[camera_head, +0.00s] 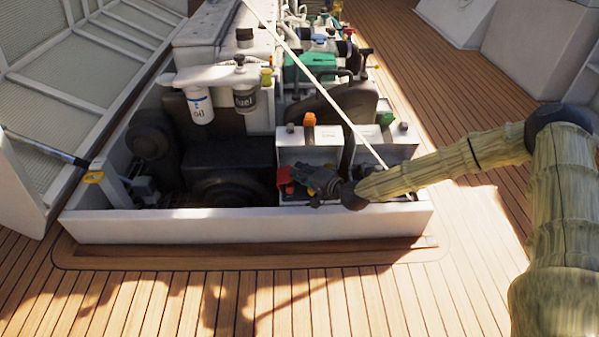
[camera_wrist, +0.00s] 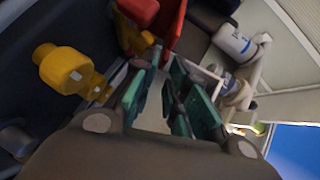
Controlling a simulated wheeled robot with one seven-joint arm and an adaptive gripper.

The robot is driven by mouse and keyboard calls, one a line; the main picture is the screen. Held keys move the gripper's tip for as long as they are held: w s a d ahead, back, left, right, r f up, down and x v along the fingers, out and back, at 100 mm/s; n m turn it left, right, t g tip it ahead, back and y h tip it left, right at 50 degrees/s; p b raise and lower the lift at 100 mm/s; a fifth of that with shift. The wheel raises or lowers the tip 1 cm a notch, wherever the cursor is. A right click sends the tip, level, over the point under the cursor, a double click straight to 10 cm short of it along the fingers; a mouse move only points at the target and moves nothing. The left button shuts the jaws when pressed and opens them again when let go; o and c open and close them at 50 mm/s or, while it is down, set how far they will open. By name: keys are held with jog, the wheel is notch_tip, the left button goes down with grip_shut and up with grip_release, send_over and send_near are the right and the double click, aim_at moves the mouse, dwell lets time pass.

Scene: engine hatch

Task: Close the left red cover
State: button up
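A red cover (camera_head: 285,180) stands raised at the left end of the white battery box, just left of my gripper in the head view. In the wrist view the red cover (camera_wrist: 168,28) is upright and tilted beyond my fingertips. My gripper (camera_head: 311,187) is low over the front of the box. In the wrist view my gripper (camera_wrist: 166,62) has teal finger pads with a narrow gap between them and nothing visible held. I cannot tell whether a fingertip touches the cover. The cover's hinge and lower edge are partly hidden.
The white hatch rim (camera_head: 250,229) runs along the front. An orange knob (camera_head: 309,119) and a green knob (camera_head: 387,118) stand behind the cover. A yellow part (camera_wrist: 65,70) is left in the wrist view. A pale diagonal rod (camera_head: 320,85) crosses above. Deck in front is clear.

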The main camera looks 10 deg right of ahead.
jog(key=v, duration=1.1)
jog(key=shift+s+d, duration=0.1)
